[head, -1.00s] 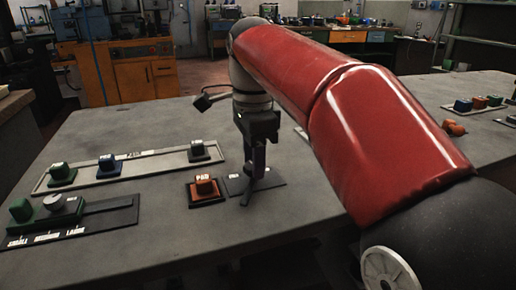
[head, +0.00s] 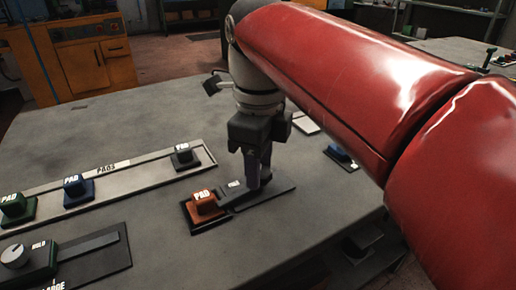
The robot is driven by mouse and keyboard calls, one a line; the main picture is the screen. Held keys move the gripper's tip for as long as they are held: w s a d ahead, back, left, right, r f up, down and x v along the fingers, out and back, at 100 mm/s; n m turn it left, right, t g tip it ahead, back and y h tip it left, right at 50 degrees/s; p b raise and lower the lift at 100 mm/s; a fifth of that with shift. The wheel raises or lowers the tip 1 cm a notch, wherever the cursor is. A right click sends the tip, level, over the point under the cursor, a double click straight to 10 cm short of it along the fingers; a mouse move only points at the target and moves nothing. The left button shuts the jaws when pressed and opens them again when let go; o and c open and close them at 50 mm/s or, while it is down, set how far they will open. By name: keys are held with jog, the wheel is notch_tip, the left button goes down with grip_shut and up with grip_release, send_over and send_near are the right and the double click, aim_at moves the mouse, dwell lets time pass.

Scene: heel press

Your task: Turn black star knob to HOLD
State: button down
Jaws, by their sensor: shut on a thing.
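My gripper (head: 257,182) points down over a small dark plate (head: 279,191) on the table, its fingers shut on the black star knob (head: 240,197). The fingers hide much of the knob; a dark part of it shows at their lower left. A small white label, too small to read surely, lies on the plate just left of the fingers. The knob's exact turn angle cannot be told.
An orange pad block (head: 205,205) stands close left of the plate. A long pad tray (head: 110,181) holds green, blue and grey blocks. A panel with a grey knob (head: 14,256) is at lower left.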

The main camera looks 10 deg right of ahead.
jog(key=shift+m, duration=0.6)
jog(key=c, duration=0.9)
grip_release()
jog(key=shift+r, duration=0.1)
notch_tip(320, 180, up, 7)
jog(key=shift+r, duration=0.3)
jog(key=shift+s, duration=0.1)
